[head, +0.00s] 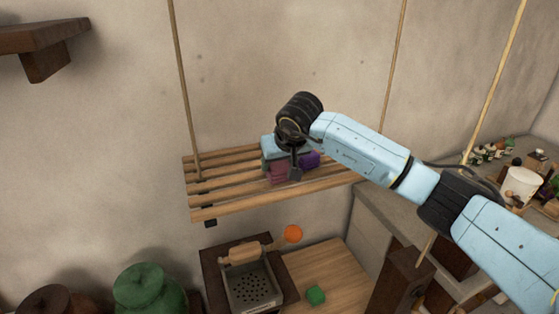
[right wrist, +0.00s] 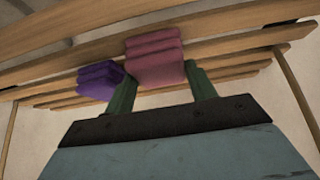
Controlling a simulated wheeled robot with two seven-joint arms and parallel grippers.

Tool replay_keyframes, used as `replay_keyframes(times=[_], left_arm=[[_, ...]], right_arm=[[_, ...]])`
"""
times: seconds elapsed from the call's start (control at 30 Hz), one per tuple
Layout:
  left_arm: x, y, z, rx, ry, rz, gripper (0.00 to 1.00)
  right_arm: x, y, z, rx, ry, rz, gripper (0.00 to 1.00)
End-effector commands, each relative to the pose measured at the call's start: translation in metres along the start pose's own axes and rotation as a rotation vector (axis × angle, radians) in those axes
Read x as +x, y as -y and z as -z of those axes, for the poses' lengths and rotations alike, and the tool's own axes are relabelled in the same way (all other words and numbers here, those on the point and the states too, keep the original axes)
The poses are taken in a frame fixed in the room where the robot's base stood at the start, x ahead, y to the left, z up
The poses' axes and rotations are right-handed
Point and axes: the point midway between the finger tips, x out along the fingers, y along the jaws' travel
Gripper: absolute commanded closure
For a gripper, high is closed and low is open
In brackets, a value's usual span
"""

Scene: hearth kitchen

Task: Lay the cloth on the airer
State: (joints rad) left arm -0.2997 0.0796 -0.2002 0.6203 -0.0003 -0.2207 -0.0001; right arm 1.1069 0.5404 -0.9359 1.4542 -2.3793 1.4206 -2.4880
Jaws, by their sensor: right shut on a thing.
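The airer (head: 225,190) is a rack of wooden slats hung on ropes by the wall. Its slats (right wrist: 60,69) also cross the right wrist view. A pink folded cloth (head: 279,175) is at the middle of the airer. In the right wrist view the pink cloth (right wrist: 154,62) sits between the green fingers of my right gripper (right wrist: 160,75), which is shut on it. The cloth looks to be at the slats; whether they bear its weight I cannot tell. In the head view my right gripper (head: 288,160) partly hides it. My left gripper is out of view.
A purple cloth (head: 312,159) lies on the airer close beside the pink one, and also shows in the right wrist view (right wrist: 99,80). The left slats are bare. Below are a grater-like box (head: 250,288), an orange ball (head: 293,233) and a green block (head: 316,295).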

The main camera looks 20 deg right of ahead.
Motion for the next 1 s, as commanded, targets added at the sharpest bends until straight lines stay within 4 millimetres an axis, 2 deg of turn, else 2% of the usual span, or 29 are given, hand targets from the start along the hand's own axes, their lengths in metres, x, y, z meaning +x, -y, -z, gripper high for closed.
replay_keyframes(times=[0.1,0.13,0.3,0.67,0.77,1.0], left_arm=[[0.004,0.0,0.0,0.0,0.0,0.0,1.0],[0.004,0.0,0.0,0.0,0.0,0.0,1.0],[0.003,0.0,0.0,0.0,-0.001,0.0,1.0],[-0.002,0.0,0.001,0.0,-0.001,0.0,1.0],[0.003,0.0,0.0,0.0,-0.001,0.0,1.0],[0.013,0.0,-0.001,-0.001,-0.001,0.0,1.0]], right_arm=[[0.003,0.0,-0.002,0.0,-0.001,0.0,0.66],[0.003,0.0,-0.002,0.0,0.0,0.001,0.43],[0.002,0.0,-0.002,0.0,0.0,0.001,0.23],[-0.002,0.0,0.001,0.0,0.001,0.0,0.23],[-0.014,0.0,0.002,-0.001,-0.005,0.001,0.23],[-0.066,0.0,0.001,-0.002,-0.006,0.0,0.23]])
